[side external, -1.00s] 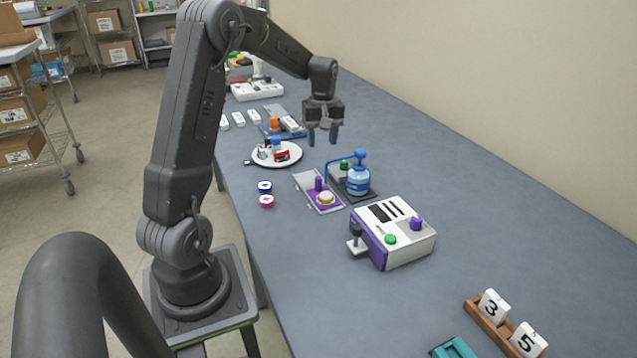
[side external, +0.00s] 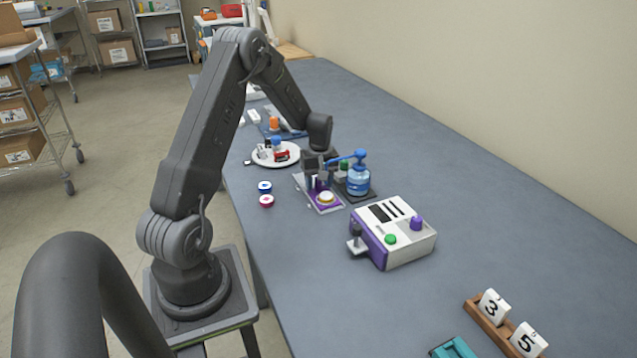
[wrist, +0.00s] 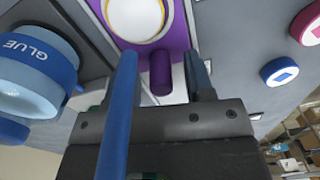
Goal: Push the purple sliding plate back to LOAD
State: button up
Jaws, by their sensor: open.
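The purple sliding plate (side external: 325,204) lies on a pale track (side external: 303,187) on the bench, with a white-and-yellow round piece (side external: 325,197) on it and an upright purple peg. In the wrist view the plate (wrist: 185,28) is at the top, and its peg (wrist: 161,72) stands between my fingers. My gripper (wrist: 165,75) is open, one blue finger on each side of the peg; I cannot tell whether either touches it. In the side view my gripper (side external: 319,182) is low over the far end of the plate. No LOAD marking is readable.
A blue glue bottle (side external: 358,180) with a spout stands close to the right of the plate. A white-and-purple machine (side external: 398,232) is nearer the camera. A round white plate (side external: 290,156) with small items lies behind; blue (side external: 265,187) and pink (side external: 266,201) discs lie left.

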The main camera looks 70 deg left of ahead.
jog(key=shift+f, duration=0.2)
grip_shut()
dwell(0.4)
